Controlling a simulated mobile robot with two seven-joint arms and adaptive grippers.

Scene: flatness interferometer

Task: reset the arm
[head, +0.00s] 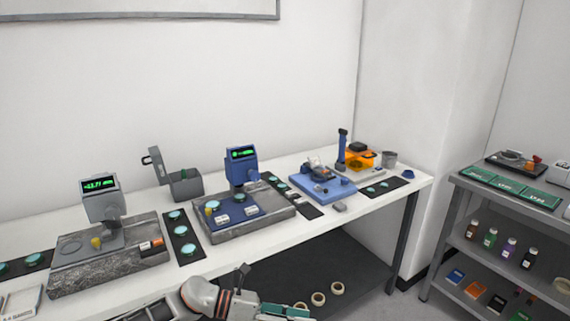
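One of my arms comes in from the left along the bottom edge, in front of the white bench (345,220). I take it for my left arm. Its gripper (285,311) is at the bottom edge, partly cut off, so I cannot tell whether it is open or shut. It touches nothing that I can see. My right gripper is not in view.
The bench carries a grey instrument (102,205) on a stone base, a blue instrument (241,168), a grey open-lidded box (185,185), a blue fixture (322,188) and an orange case (362,158). Tape rolls (318,299) lie on the dark lower shelf. A grey rack (462,187) stands right.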

